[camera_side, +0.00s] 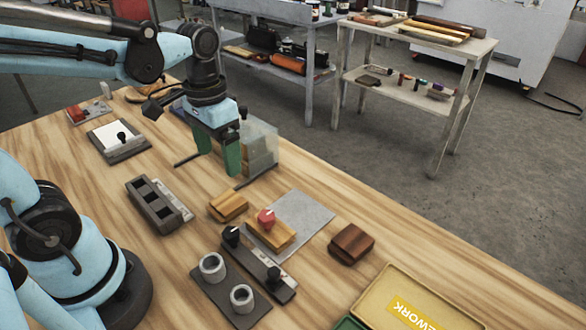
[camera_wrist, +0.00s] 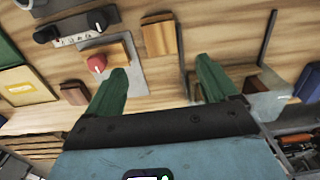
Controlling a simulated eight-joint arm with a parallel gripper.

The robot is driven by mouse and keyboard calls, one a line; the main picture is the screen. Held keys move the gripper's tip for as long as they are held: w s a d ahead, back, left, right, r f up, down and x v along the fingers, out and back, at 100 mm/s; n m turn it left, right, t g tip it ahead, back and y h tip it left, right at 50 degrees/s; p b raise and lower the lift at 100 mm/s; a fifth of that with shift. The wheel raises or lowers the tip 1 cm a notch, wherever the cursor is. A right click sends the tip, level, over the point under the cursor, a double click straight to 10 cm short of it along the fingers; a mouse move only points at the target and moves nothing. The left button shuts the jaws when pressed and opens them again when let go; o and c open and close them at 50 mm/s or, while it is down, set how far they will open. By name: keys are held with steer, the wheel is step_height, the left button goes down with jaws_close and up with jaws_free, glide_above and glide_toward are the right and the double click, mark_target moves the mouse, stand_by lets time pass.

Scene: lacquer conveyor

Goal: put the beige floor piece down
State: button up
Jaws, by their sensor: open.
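My gripper (camera_side: 219,160) has green fingers, which are apart with nothing between them. It hangs above the table beside a clear-walled holder (camera_side: 262,140) with wooden pieces inside. A light tan wooden piece (camera_side: 228,205) lies on the bare table, in front of my gripper; it also shows in the wrist view (camera_wrist: 159,38), beyond the gap between my fingers (camera_wrist: 160,66). I take it for the beige floor piece, but another tan piece (camera_side: 282,238) with a red knob (camera_side: 266,218) lies on a grey plate (camera_side: 305,211) beside it.
A dark brown block (camera_side: 351,243) lies right of the plate. A slotted dark block (camera_side: 154,206), a strip with black knobs (camera_side: 262,268) and two grey cups (camera_side: 212,267) on a dark base stand nearer. A yellow box (camera_side: 385,290) is at front right.

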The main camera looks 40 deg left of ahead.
steer(key=t, duration=0.2)
steer(key=d+t, duration=0.1)
steer(key=t, duration=0.1)
steer(key=w+d+r+t, duration=0.1)
steer(key=t, duration=0.2)
steer(key=shift+w+r, duration=0.1)
